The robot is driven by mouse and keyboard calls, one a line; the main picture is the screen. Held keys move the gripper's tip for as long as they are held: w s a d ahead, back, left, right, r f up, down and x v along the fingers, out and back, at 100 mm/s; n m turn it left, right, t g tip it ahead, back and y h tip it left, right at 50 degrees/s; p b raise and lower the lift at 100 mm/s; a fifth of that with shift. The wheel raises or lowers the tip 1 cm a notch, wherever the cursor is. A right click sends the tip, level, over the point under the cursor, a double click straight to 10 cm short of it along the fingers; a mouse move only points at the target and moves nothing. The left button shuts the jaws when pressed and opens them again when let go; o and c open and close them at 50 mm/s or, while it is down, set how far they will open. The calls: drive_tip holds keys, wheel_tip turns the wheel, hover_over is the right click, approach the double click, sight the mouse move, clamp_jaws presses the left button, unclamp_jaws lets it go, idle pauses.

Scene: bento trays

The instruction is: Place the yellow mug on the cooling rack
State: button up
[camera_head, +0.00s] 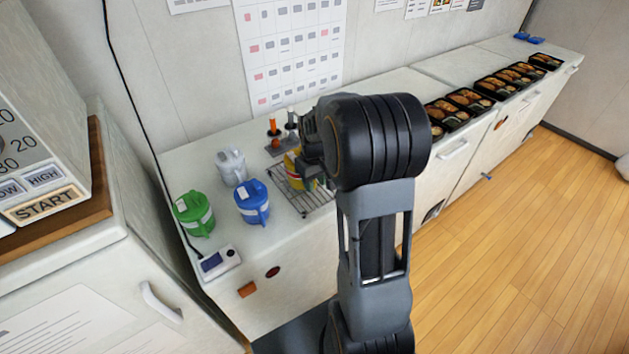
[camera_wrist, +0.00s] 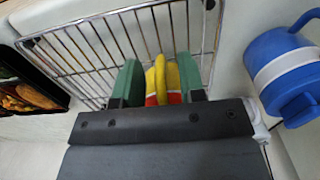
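The yellow mug (camera_head: 292,166), with a red band, is at the wire cooling rack (camera_head: 310,201) on the counter. My arm covers part of it in the camera_head view. In the camera_wrist view its yellow handle (camera_wrist: 160,76) stands between the two green-padded fingers of my gripper (camera_wrist: 161,85). Gaps show on both sides of the handle, so my gripper looks open around it. The rack's bars (camera_wrist: 95,50) show behind the mug. Whether the mug's base touches the rack is hidden.
A blue mug (camera_head: 252,203), a green mug (camera_head: 194,214) and a white mug (camera_head: 231,166) stand left of the rack. A small device (camera_head: 220,262) lies near the front edge. Several bento trays (camera_head: 470,98) line the counter to the right.

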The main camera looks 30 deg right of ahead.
drive_tip(key=shift+r, duration=0.1)
wheel_tip(320, 180, up, 11)
drive_tip(key=s+a+m+t, duration=0.1)
drive_tip(key=s+a+t, duration=0.3)
drive_tip(key=s+a, duration=0.7)
drive_tip(key=s, duration=0.3)
drive_tip(key=shift+s+a, duration=0.25)
drive_tip(key=shift+a, duration=0.05)
